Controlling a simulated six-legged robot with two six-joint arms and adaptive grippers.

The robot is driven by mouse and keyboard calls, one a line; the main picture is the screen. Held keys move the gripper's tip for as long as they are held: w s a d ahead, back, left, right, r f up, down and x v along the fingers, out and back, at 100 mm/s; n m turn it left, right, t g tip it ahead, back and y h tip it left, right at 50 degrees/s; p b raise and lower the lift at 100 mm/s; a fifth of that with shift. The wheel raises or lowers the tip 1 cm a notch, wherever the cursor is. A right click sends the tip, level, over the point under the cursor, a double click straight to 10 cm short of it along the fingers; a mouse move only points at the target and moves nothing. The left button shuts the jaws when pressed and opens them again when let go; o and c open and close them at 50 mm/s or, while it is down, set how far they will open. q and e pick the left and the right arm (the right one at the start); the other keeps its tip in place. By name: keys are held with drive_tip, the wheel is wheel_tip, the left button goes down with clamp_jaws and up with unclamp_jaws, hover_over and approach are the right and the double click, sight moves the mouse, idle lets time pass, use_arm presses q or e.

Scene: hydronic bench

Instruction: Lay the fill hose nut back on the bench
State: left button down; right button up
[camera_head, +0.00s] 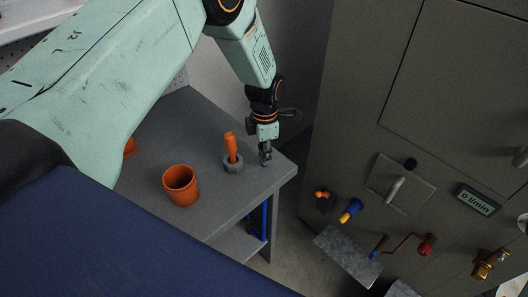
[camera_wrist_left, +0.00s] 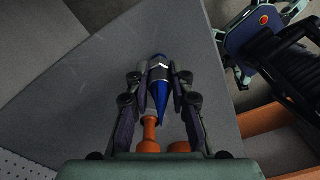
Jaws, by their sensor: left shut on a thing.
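My left gripper (camera_head: 265,153) is over the right corner of the grey bench (camera_head: 190,125), pointing down. In the left wrist view the gripper (camera_wrist_left: 159,76) has its fingers on both sides of a blue tapered piece with a grey metal band, which I take for the fill hose nut (camera_wrist_left: 160,92). Only a small blue bit of the nut (camera_head: 265,165) shows below the fingertips in the head view. It is at or just above the bench top; I cannot tell whether it touches. My right gripper is not in view.
An orange-handled tool (camera_head: 231,147) stands upright in a grey holder (camera_head: 233,165) just left of the gripper. An orange cup (camera_head: 181,187) stands nearer the front edge. A grey cabinet (camera_head: 400,120) with valves and a display (camera_head: 476,201) stands to the right, across a gap.

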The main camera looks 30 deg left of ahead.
use_arm(q)
drive_tip(key=shift+w+f, duration=0.15)
drive_tip(key=shift+f, duration=0.05)
drive_tip(key=shift+s+a+f, duration=0.1)
drive_tip(key=shift+s+f, duration=0.05)
drive_tip(key=shift+s, duration=0.15)
drive_tip(key=shift+w+f+b, duration=0.1)
drive_tip(key=shift+b, duration=0.2)
drive_tip(key=shift+w+f, duration=0.1)
drive_tip(key=c, duration=1.5)
unclamp_jaws()
drive_tip(key=o, duration=0.4)
